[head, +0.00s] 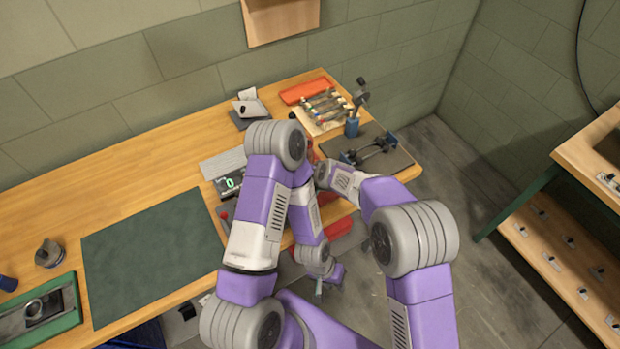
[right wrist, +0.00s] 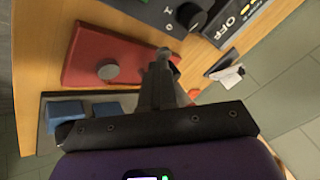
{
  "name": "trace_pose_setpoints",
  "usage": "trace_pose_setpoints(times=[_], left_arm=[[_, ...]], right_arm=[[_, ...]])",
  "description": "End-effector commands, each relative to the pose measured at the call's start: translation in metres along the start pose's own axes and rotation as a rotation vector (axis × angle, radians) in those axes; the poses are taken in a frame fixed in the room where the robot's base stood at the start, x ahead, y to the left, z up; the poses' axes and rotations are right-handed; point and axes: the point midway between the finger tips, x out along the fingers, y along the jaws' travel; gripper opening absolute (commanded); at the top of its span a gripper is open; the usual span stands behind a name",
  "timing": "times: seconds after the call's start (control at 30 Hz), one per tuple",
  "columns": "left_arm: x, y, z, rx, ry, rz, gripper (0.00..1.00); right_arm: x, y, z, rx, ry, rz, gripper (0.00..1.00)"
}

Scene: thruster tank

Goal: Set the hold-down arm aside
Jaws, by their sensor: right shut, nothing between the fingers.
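I cannot single out the hold-down arm for sure. A dark fixture (head: 372,151) with a black crossbar and blue end blocks lies on a grey mat (head: 395,160) at the bench's right end. In the right wrist view a red plate (right wrist: 90,45) carries a grey round knob (right wrist: 108,71).
A tool rack (head: 322,108), a red tray (head: 306,90) and a blue bottle (head: 352,127) stand at the back right. A box with a green display (head: 229,184) sits left of my arms. A dark green mat (head: 150,255) is bare. Another bench (head: 575,150) stands right.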

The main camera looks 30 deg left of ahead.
Motion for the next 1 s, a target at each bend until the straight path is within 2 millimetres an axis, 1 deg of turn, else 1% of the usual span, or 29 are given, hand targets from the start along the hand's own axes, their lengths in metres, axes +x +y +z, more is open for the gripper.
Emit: trace_pose_setpoints(times=[0.03, 0.23, 0.37, 0.57, 0.8, 0.9, 1.0], left_arm=[[0.000, 0.000, 0.000, 0.000, 0.000, 0.000, 0.31], [-0.002, 0.001, 0.000, 0.000, 0.000, 0.000, 0.31], [-0.009, 0.003, 0.000, 0.000, 0.000, 0.000, 0.31], [-0.028, 0.010, 0.001, 0.000, 0.000, 0.000, 0.31], [-0.054, 0.020, 0.002, 0.000, 0.000, 0.000, 0.31], [-0.060, 0.023, 0.003, 0.000, 0.000, 0.000, 0.31], [-0.063, 0.024, 0.003, 0.000, 0.000, 0.000, 0.31]], right_arm=[[0.000, -0.011, 0.001, -0.008, 0.003, -0.016, 0.00], [-0.003, -0.012, -0.001, -0.007, 0.006, -0.017, 0.00], [-0.012, -0.016, -0.006, -0.007, 0.009, -0.018, 0.00], [-0.037, -0.024, -0.019, -0.004, 0.009, -0.013, 0.00], [-0.072, -0.035, -0.036, 0.000, 0.007, -0.007, 0.00], [-0.081, -0.039, -0.041, 0.000, 0.005, -0.006, 0.00], [-0.085, -0.041, -0.042, 0.000, 0.004, -0.005, 0.00]])
